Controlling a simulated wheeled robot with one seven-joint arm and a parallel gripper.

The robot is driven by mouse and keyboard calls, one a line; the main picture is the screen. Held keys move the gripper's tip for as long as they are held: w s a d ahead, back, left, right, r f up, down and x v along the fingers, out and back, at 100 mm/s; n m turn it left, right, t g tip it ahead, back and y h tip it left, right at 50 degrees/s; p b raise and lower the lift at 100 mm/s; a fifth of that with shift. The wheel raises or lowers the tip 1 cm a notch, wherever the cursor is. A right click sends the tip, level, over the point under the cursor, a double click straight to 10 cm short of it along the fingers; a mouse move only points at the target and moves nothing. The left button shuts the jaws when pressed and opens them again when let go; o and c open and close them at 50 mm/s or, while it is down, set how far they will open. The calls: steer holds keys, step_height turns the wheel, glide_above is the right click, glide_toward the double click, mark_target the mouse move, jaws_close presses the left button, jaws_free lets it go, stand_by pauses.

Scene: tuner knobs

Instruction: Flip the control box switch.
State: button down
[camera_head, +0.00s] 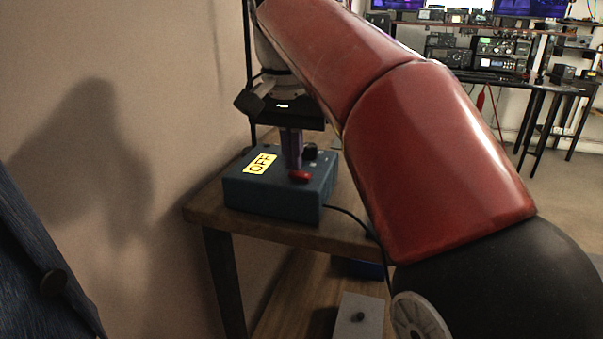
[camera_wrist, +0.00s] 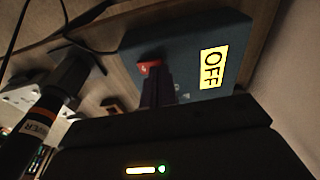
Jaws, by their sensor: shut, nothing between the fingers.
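The control box (camera_head: 272,203) is blue and sits on a wooden table against the wall. A yellow label (camera_head: 260,164) on its top reads OFF. A red switch (camera_head: 299,176) is at the box's front edge; in the wrist view it shows as a red patch (camera_wrist: 149,67) beside the fingertips. My gripper (camera_head: 292,166) points down over the box top, its purple fingers shut and empty, just behind the red switch. In the wrist view the fingers (camera_wrist: 158,82) partly cover the area by the switch. I cannot tell whether they touch it.
The wooden table (camera_head: 345,233) has a dark knob (camera_head: 310,150) on the box near my fingers and a black cable (camera_head: 352,217) running off right. A grey box (camera_head: 358,316) is on the lower shelf. The wall stands close on the left.

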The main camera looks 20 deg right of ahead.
steer(key=shift+f, duration=0.25)
step_height(320, 180, up, 5)
steer(key=p, duration=0.4)
steer(key=shift+r, duration=1.05)
